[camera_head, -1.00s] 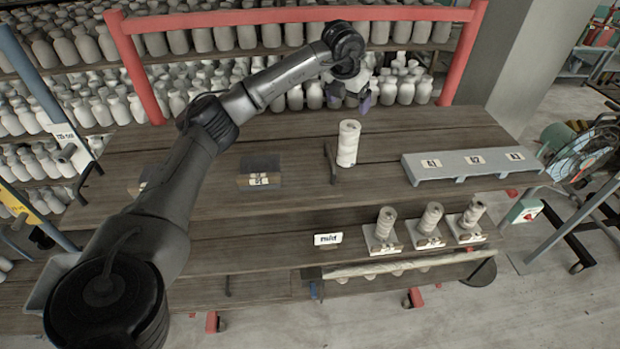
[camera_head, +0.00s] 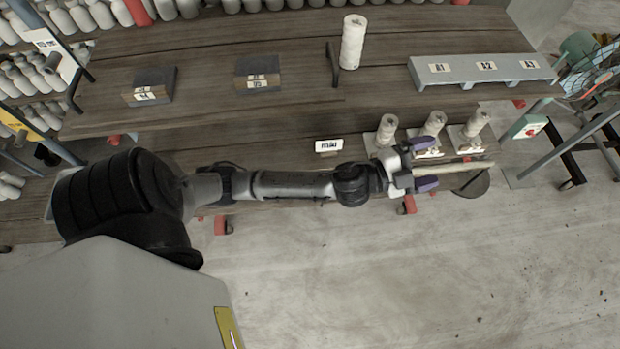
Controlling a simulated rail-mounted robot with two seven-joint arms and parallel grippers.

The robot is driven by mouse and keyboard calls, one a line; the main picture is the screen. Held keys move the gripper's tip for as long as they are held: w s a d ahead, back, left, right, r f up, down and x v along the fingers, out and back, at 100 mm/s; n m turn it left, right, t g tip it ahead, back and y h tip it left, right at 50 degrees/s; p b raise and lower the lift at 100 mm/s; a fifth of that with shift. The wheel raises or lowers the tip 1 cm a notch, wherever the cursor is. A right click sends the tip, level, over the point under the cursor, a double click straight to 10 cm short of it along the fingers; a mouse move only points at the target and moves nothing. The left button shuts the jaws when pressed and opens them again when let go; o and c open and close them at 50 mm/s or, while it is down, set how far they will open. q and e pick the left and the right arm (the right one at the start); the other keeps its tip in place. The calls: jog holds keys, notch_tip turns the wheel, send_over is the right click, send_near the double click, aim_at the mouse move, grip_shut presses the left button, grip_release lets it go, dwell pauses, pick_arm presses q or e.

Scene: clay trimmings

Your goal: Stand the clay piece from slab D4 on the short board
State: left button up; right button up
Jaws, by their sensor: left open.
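Three pale clay pieces stand on small white slabs on the lower shelf: a left one (camera_head: 386,130), a middle one (camera_head: 433,123) and a right one (camera_head: 475,124). The slab labels are too small or hidden to read, so I cannot tell which is D4. A taller pale clay roll (camera_head: 352,42) stands upright on the upper tabletop. A grey board (camera_head: 455,76) marked A1, A2, A3 lies to its right, empty; I cannot tell whether it is the short board. My left gripper (camera_head: 425,164) is open and empty, in front of the left and middle pieces in the picture. My right gripper is out of view.
Two dark labelled blocks, a left one (camera_head: 154,85) and a right one (camera_head: 258,73), sit on the tabletop (camera_head: 210,50). A thin dark upright (camera_head: 332,64) stands beside the tall roll. A white sign (camera_head: 329,145) is on the lower shelf. The floor in front is clear.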

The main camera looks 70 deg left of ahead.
pick_arm(q)
jog(key=s+a+f+n+g+y, duration=0.1)
jog(key=s+f+n+g+y, duration=0.1)
jog(key=s+f+n+g, duration=0.3)
jog(key=s+f+n+g+y, duration=0.2)
jog(key=s+f+n+g, duration=0.3)
jog(key=s+f, duration=0.7)
jog(key=s+g, duration=0.2)
jog(key=s, duration=0.2)
jog(key=shift+s+a+f+y, duration=0.3)
jog(key=shift+a+y, duration=0.05)
jog(key=shift+y, duration=0.05)
jog(key=shift+o, duration=0.3)
jog(key=s+d+f+g+h, duration=0.1)
jog(key=s+g, duration=0.3)
jog(key=s, duration=0.4)
jog(key=shift+d+f+n, duration=0.2)
jog(key=shift+f+n, duration=0.1)
jog(key=shift+w, duration=0.1)
